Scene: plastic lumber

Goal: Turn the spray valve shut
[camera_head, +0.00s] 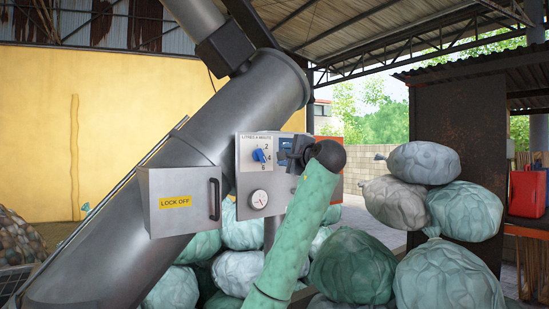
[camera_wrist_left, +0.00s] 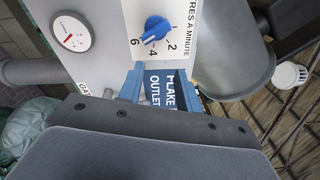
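The spray valve is a blue knob (camera_head: 259,155) on a grey panel (camera_head: 245,180), beside the numbers 2, 4 and 6 under "LITRES A MINUTE". In the left wrist view the knob (camera_wrist_left: 155,29) has its pointer line turned toward the 6 side. My left gripper (camera_head: 287,153) is at the panel's right part, to the right of the knob and apart from it. In the left wrist view its two blue fingers (camera_wrist_left: 158,74) are spread, with the "FLAKE OUTLET" label (camera_wrist_left: 161,90) showing between them. Nothing is held. My right gripper is not in view.
A round gauge (camera_head: 259,199) sits below the knob. A grey box marked "LOCK OFF" (camera_head: 175,202) with a black handle stands left of the panel, on a large slanted metal tube (camera_head: 255,95). Stuffed sacks (camera_head: 352,266) lie behind and to the right.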

